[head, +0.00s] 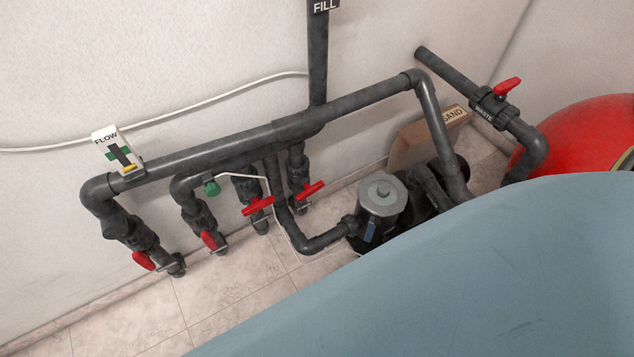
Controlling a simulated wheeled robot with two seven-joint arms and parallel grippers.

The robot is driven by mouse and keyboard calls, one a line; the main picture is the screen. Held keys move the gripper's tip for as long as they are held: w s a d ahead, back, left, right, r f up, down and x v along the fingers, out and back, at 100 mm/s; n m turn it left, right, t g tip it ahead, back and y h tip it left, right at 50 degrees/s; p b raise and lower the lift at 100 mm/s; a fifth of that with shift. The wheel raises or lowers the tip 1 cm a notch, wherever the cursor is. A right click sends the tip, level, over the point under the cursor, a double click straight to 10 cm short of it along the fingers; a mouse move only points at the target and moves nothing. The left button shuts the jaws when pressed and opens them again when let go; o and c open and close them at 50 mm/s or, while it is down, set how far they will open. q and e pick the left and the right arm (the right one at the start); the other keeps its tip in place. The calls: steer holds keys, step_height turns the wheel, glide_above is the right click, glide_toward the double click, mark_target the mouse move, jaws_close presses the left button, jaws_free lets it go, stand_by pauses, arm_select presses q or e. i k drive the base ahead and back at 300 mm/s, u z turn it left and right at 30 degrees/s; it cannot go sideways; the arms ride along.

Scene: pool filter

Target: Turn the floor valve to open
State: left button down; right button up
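Several dark grey pipes with red-handled valves drop from a horizontal pipe to the tiled floor. The leftmost red handle (143,260) and the one to its right (209,240) sit low near the floor and look roughly in line with their pipes. Two more red handles, one in the middle (258,205) and one further right (311,189), lie across their pipes. No readable label shows which of these is the floor valve. Another red handle (507,87) sits on the pipe labelled WASTE at the upper right. Neither of my grippers is in view.
A large blue-grey curved surface (470,280) fills the lower right and hides the floor there. A pump with a grey lid (382,194), a cardboard box (410,145) and a red tank (580,130) stand behind it. Bare tiled floor (230,280) shows at lower left.

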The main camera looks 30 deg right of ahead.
mark_target(310, 189)
steer(key=k, duration=0.35)
steer(key=z, duration=0.85)
